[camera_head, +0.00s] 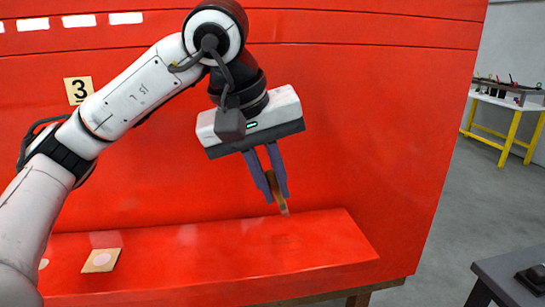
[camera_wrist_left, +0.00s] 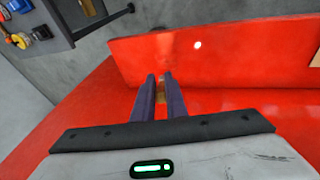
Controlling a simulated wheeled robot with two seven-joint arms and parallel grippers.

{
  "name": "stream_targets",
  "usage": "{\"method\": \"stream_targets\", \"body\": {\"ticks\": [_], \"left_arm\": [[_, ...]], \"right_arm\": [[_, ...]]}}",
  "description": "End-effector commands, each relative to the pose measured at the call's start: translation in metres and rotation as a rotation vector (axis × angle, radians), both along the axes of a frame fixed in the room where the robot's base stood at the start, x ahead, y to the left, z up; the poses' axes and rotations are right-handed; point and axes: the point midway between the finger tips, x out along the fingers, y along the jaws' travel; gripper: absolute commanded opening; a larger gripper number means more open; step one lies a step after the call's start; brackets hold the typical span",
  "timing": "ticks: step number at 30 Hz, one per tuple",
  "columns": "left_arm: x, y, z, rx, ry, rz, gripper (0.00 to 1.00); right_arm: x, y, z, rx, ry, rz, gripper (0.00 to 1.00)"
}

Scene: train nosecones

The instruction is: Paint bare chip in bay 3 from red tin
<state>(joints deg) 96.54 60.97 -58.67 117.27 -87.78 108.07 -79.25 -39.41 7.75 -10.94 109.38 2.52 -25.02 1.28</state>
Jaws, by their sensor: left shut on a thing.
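My left gripper (camera_head: 276,190) is shut on a brush (camera_head: 283,208) with a brown handle, its tip pointing down just above the red ledge (camera_head: 330,250). In the left wrist view the brush (camera_wrist_left: 162,90) shows between the dark fingers and is partly hidden by them. A yellow plate with the number 3 (camera_head: 78,90) is on the red nosecone wall (camera_head: 350,130). A tan square with a pale round spot (camera_head: 101,261) lies on the ledge at the left, apart from the brush. I cannot make out a bare chip under the brush or surely identify a red tin. My right gripper is out of view.
A table with yellow legs (camera_head: 503,115) stands far right. A dark surface with a black object (camera_head: 520,280) is at the lower right. In the left wrist view, a grey cart (camera_wrist_left: 75,25) with small items is at the upper left. Grey floor lies between.

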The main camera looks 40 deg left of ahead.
Motion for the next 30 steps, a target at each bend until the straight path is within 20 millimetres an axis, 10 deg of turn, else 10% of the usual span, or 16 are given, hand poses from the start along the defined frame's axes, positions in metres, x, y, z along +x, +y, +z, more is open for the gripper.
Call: {"method": "stream_targets", "body": {"ticks": [30], "left_arm": [[-0.002,0.003,0.025,0.000,-0.001,0.006,0.00]], "right_arm": [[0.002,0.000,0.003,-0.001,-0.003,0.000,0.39]]}}
